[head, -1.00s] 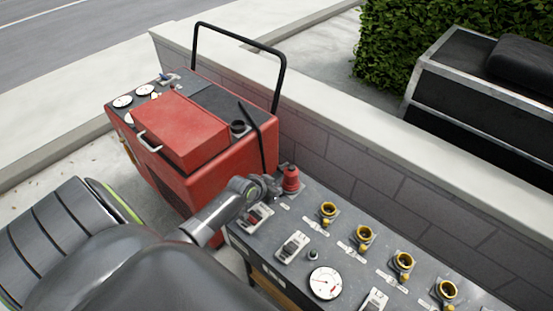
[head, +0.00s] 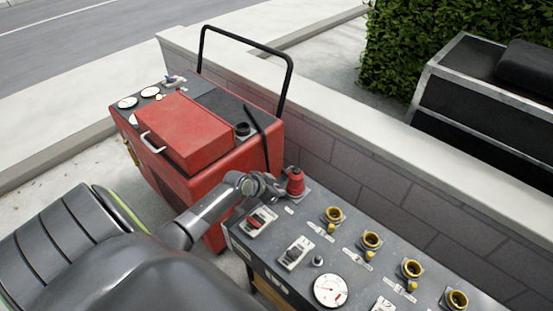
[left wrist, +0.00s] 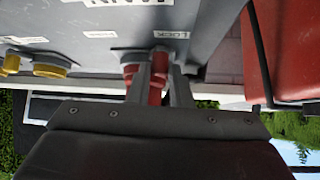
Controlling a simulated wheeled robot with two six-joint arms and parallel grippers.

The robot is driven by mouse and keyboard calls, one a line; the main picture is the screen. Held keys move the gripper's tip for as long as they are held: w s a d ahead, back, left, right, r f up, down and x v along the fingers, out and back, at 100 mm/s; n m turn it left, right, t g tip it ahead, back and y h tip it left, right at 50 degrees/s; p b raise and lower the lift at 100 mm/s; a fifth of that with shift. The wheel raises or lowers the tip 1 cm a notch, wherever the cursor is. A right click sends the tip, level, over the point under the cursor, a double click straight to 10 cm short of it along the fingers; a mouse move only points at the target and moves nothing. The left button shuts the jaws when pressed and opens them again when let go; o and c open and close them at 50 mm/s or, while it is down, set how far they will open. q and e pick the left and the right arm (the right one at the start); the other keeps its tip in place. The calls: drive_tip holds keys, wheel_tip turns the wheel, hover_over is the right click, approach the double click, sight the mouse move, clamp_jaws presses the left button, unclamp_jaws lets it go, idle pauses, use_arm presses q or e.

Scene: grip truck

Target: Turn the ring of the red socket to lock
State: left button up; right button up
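The red socket (head: 296,183) stands at the far left corner of the grey panel (head: 300,215), close to the wall. My left gripper (head: 272,187) reaches it from the left at a low angle. In the left wrist view, the two fingers of my left gripper (left wrist: 158,88) have a red part of the socket ring (left wrist: 157,92) between them, and they appear shut on it. More red of the socket shows beyond one finger. A white label reading LOCK (left wrist: 171,34) lies beside the socket. The fingers hide part of the ring. My right gripper is not in view.
A row of yellow sockets (head: 371,240) runs along the panel to the right. Switches (head: 296,252) and a round gauge (head: 330,290) sit nearer. A red machine (head: 190,140) with a black handle stands left of the panel. A block wall (head: 350,180) runs behind.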

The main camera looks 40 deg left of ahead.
use_arm(q)
drive_tip(key=o, duration=0.3)
drive_tip(key=shift+o, duration=0.2)
drive_tip(key=p+v, duration=0.1)
drive_tip(key=v, duration=1.6)
drive_tip(key=shift+s+r, duration=0.1)
drive_tip(key=shift+s, duration=0.05)
